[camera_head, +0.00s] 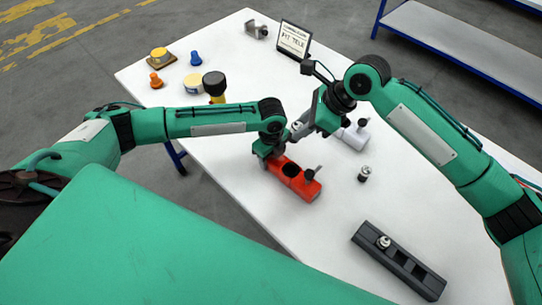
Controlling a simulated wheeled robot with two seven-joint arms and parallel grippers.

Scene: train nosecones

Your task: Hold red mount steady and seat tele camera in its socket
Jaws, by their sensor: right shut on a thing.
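The red mount (293,180) lies on the white table, with a round dark socket in its top and a small black post at its right end. My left gripper (272,158) is down at the mount's far left end and seems to touch it; its fingers are too hidden to show whether they grip. My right gripper (303,128) is above and beyond the mount, close to my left wrist. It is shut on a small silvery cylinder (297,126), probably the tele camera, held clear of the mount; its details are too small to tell.
A silver-black cylinder (364,173) stands right of the mount. A dark grey rack (400,262) holds a similar piece. A sign (293,40) reads "FIT TELE". Yellow, blue and orange pieces stand far left.

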